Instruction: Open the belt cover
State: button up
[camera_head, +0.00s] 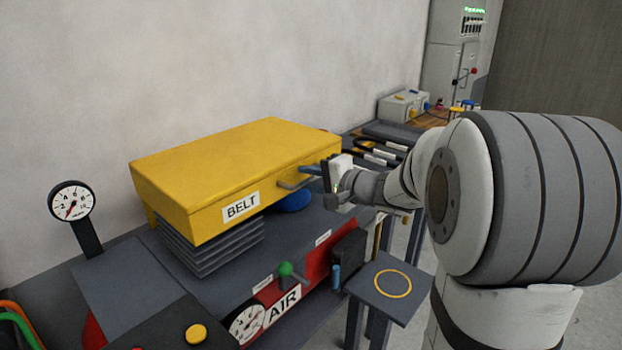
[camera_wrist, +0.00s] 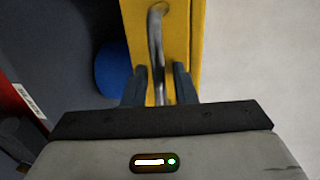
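The yellow belt cover (camera_head: 235,165), labelled BELT, lies down flat over the machine, above dark bellows. It also shows in the wrist view (camera_wrist: 182,35). A grey bar handle (camera_head: 293,184) sticks out of its front side near the right end. In the wrist view the handle (camera_wrist: 155,42) runs between the fingers of my gripper (camera_wrist: 159,80). The fingers are apart, one on each side of the bar, with gaps visible. In the head view my gripper (camera_head: 333,174) is at the right end of the handle.
Below the cover are a blue rounded part (camera_head: 294,201), a green knob (camera_head: 285,268) and a red AIR panel (camera_head: 316,268). A gauge (camera_head: 72,201) stands at left. A small grey stand (camera_head: 370,298) with a yellow ring is below my arm.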

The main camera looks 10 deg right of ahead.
grip_shut()
dwell(0.4)
jog(key=shift+r, duration=0.1)
